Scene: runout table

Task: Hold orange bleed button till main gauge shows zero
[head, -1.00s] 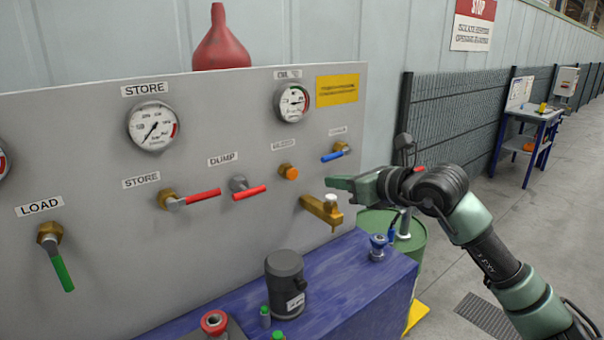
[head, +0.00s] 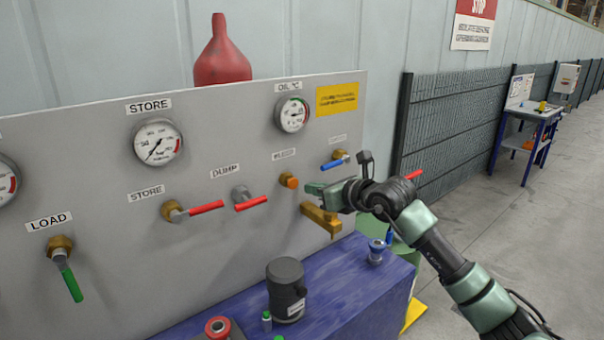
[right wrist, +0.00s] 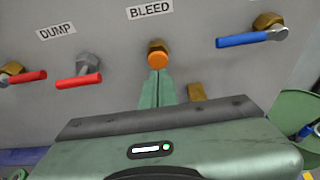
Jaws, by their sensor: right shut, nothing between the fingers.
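The orange bleed button (head: 289,181) sits on a brass fitting on the grey panel, under the BLEED label. It also shows in the right wrist view (right wrist: 158,60). My right gripper (head: 309,188) is shut and empty, its fingertips pointing at the button. In the head view a small gap shows between them. In the right wrist view the tips (right wrist: 158,75) appear just below the button. The STORE gauge (head: 158,142) and the oil gauge (head: 292,114) face me. Another gauge (head: 5,180) is cut off at the left edge, its needle hidden. My left gripper is out of view.
A brass tap (head: 322,220) sticks out below my right gripper. A blue-handled valve (head: 335,163) is above it, and the red DUMP lever (head: 251,202) is left of the button. A blue bench (head: 345,283) holds a dark cylinder (head: 287,289). A green drum stands behind my arm.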

